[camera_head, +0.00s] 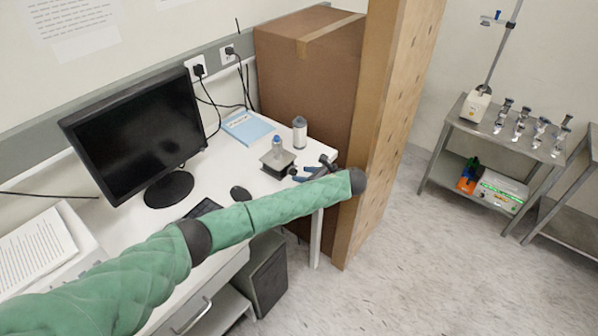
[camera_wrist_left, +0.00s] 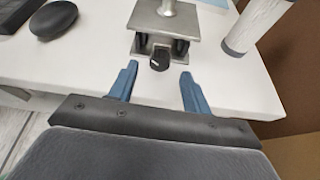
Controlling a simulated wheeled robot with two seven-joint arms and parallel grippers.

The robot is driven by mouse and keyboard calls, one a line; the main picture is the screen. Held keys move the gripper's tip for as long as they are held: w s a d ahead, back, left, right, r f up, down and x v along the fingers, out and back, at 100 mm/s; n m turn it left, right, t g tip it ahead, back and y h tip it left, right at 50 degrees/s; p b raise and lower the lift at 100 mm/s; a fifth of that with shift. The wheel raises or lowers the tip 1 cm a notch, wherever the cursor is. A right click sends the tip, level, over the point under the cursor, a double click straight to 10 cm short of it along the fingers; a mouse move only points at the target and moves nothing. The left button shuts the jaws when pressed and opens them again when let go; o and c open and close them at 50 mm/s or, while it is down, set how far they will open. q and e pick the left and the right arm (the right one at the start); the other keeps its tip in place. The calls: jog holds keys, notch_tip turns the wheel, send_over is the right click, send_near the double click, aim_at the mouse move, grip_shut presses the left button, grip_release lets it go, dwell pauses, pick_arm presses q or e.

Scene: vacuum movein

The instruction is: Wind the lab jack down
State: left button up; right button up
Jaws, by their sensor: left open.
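The lab jack (camera_head: 277,161) is a small metal stand on the white desk, with a blue-capped bottle (camera_head: 277,146) on its top plate. In the left wrist view the jack (camera_wrist_left: 182,22) shows its metal plates, and its black knob (camera_wrist_left: 160,60) faces my gripper. My left gripper (camera_head: 303,173) is just to the right of the jack. In the wrist view its two blue fingers (camera_wrist_left: 158,76) are open, one on each side of the knob's line, with a gap to the knob. Nothing is between them. My right gripper is not in view.
A grey-white bottle (camera_head: 299,132) stands behind the jack, and a blue booklet (camera_head: 247,128) lies at the back. A mouse (camera_head: 240,193) and monitor (camera_head: 138,135) are to the left. A tall cardboard box (camera_head: 312,85) and wooden panel (camera_head: 386,120) close off the right.

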aim_at(293, 172)
pick_arm(q)
jog(key=shift+p+x, duration=0.45)
jog(key=shift+x, duration=0.95)
jog(key=c, duration=1)
jog(key=shift+s+f+n+t+h, duration=0.1)
jog(key=shift+s+n+t+h, duration=0.1)
jog(key=shift+n+t+h, duration=0.35)
jog(key=shift+n, duration=0.45)
jog(key=o, duration=1)
jog(key=shift+b, duration=0.3)
